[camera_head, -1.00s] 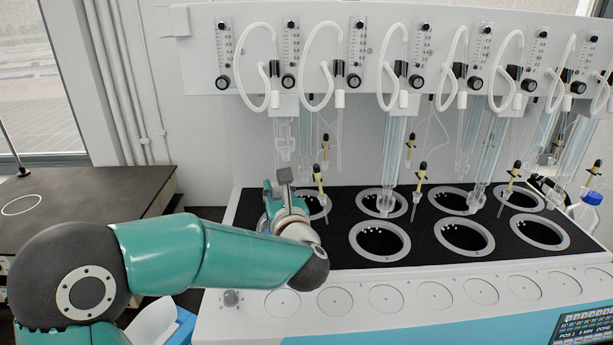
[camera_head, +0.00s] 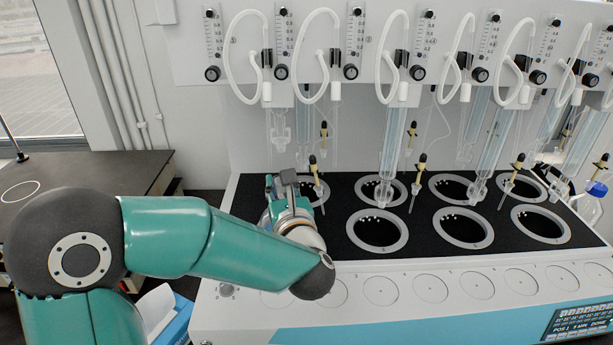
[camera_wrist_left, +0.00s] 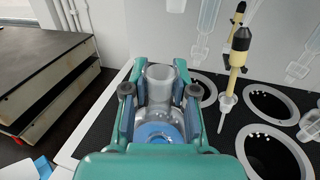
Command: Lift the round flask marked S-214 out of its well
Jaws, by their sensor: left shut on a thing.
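My left gripper (camera_head: 283,188) is over the left end of the black well deck, at the front row. It also shows in the left wrist view (camera_wrist_left: 158,100), with its fingers closed on either side of a clear round flask (camera_wrist_left: 160,76). The flask's open neck points up between the fingers, and a blue part shows below it. No S-214 marking can be read. The flask's lower body and the well around it are hidden by my gripper and arm, so I cannot tell how deep it sits. My right gripper is not in view.
Several empty wells (camera_head: 463,228) with grey rims lie to the right. Glass tubes (camera_head: 394,150) and droppers with black bulbs (camera_head: 420,165) hang just behind and beside the gripper. A dark side table (camera_head: 110,175) stands at the left.

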